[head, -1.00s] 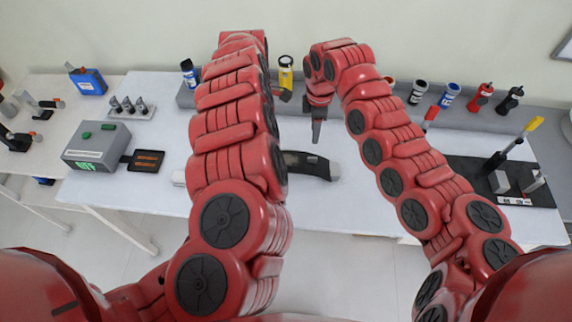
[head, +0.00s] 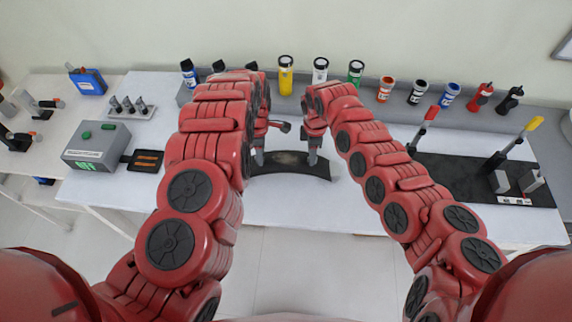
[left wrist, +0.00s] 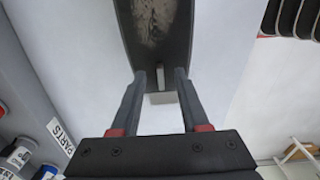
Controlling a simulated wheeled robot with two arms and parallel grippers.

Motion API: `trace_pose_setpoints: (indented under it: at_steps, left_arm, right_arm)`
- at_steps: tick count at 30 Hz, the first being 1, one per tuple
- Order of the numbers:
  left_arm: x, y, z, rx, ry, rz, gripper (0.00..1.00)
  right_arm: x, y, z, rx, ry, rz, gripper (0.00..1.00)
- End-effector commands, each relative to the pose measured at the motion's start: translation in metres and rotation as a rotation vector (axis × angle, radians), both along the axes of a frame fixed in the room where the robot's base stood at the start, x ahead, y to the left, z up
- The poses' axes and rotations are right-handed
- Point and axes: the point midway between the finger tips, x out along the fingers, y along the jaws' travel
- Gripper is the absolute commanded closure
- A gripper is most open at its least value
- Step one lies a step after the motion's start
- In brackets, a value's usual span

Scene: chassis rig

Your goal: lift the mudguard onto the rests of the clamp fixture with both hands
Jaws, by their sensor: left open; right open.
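The mudguard (head: 288,160) is a dark, curved strip lying on the white table between my two arms. My left gripper (head: 259,158) is open at its left end. In the left wrist view, the fingertips (left wrist: 160,72) are at the two edges of the mudguard's end (left wrist: 155,30); contact cannot be told. My right gripper (head: 312,157) is open, pointing down at the mudguard's right part. The clamp fixture (head: 445,172) is a black plate at the right of the table, with grey blocks (head: 502,181) and clamps with a red handle (head: 432,113) and a yellow handle (head: 534,124).
A row of bottles (head: 387,90) stands along the grey back ledge. A grey box with green buttons (head: 97,145) and a dark tray (head: 145,160) are at the left. A small pale block (left wrist: 160,98) shows below the mudguard's end. The table between mudguard and fixture is partly clear.

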Motion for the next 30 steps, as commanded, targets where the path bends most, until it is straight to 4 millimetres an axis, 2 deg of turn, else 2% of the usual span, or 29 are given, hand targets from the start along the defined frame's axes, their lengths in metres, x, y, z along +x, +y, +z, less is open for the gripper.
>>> trace_pose_setpoints:
  at_steps: [5,14,21,30]
  left_arm:
    - [-0.0003,-0.0001,-0.0096,0.000,0.000,-0.001,0.55]
    - [-0.0002,-0.0003,-0.0105,-0.001,0.000,-0.001,0.55]
    - [0.0000,-0.0004,-0.0104,-0.001,0.000,-0.001,0.98]
    - [0.0000,-0.0004,-0.0103,-0.001,0.000,-0.001,1.00]
  right_arm:
    - [-0.0006,-0.0001,-0.0105,0.000,0.001,0.001,0.55]
    - [-0.0004,-0.0001,-0.0115,0.000,0.000,0.000,0.55]
    - [-0.0004,-0.0003,-0.0114,0.000,0.000,0.000,0.98]
    - [-0.0003,-0.0003,-0.0112,0.000,0.000,0.000,1.00]
